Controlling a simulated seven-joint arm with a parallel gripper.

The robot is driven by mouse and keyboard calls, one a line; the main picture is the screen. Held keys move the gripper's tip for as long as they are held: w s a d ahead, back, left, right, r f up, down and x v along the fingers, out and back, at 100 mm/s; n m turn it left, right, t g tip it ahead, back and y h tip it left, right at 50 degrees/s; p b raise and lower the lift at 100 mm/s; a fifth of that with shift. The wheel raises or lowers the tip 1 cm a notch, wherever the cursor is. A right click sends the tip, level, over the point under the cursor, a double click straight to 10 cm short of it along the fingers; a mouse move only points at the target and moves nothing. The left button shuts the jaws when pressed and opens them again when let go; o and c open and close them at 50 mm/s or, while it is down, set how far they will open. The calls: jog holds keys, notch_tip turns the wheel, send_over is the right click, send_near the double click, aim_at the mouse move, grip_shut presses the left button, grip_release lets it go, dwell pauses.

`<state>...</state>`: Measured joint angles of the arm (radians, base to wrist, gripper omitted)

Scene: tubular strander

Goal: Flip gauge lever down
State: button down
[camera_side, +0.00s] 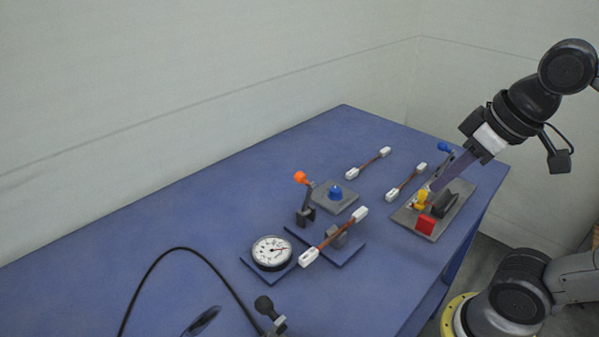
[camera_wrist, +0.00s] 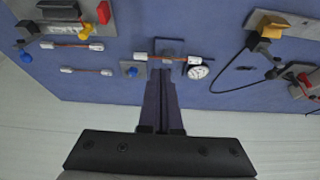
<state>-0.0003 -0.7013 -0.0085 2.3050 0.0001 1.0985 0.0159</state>
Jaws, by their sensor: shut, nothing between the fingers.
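The round white gauge (camera_side: 272,252) sits on a blue base at the front middle; it also shows in the wrist view (camera_wrist: 198,71). Behind it a dark lever with an orange knob (camera_side: 301,178) stands up from the base, tilted slightly. In the wrist view I cannot make out the lever; my fingers may hide it. My gripper (camera_side: 434,188) is shut and empty, pointing down and left, well to the right of the lever in the side view. In the wrist view its fingertips (camera_wrist: 161,72) line up between the blue button and the gauge, apart from both.
A cable with white ends (camera_side: 334,236) lies over the base beside the gauge. A blue button (camera_side: 336,192) is on a grey plate behind the lever. Two more cables (camera_side: 368,163) lie further back. A grey board (camera_side: 404,218) carries red and yellow parts. A black cable curves at the front left.

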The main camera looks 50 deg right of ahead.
jog(key=w+r+g, duration=0.2)
jog(key=w+r, duration=1.2)
jog(key=w, duration=0.4)
jog(key=w+a+f+g, duration=0.2)
jog(key=w+f+g, duration=0.1)
jog(key=w+f, duration=0.9)
jog(key=w, duration=0.5)
jog(key=shift+a, duration=0.4)
jog(key=shift+s, duration=0.1)
jog(key=s+f, duration=0.4)
jog(key=f, duration=0.6)
jog(key=shift+f, duration=0.4)
